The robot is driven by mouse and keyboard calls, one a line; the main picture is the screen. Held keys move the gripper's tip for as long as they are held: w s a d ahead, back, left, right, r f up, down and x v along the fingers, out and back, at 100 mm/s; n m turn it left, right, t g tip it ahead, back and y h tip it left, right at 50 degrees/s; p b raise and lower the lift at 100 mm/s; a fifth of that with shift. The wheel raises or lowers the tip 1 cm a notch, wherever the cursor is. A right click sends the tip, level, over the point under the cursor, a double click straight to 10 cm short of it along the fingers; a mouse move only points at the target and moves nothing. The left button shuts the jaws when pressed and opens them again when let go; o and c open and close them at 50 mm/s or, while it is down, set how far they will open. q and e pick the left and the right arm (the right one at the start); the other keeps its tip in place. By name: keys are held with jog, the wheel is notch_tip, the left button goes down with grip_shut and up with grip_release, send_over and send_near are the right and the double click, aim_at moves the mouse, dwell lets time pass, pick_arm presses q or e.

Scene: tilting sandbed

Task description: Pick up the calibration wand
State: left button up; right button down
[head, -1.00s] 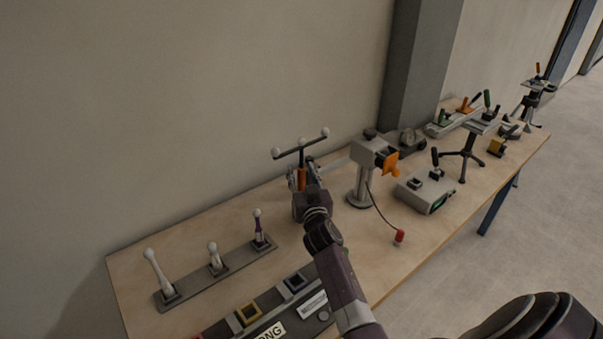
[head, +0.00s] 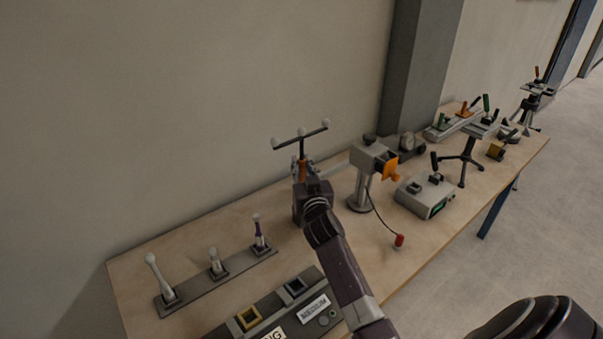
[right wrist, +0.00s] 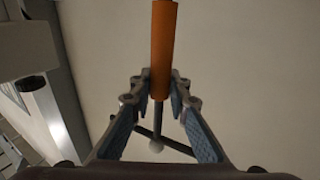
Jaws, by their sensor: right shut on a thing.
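The calibration wand (head: 302,146) has a dark T-shaped bar with pale balls and an orange handle. It stands roughly upright above the back of the table in the head view. My right gripper (head: 303,175) is shut on the orange handle, and its arm hides the area below. In the right wrist view, the fingers (right wrist: 160,88) close on both sides of the orange handle (right wrist: 163,45). The dark bar and a pale ball show beyond them. My left gripper is not in view.
A grey stand with an orange clamp (head: 390,167) is close to the right of the gripper. A rack (head: 222,273) with three upright white-tipped pieces is at left. A labelled socket panel (head: 272,317) is in front. A grey box (head: 426,197) is farther right. A wall is behind.

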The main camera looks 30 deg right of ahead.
notch_tip(320, 180, up, 16)
jog(key=shift+f, duration=0.25)
notch_tip(320, 180, up, 9)
jog(key=p, duration=0.8)
jog(key=shift+f, duration=0.15)
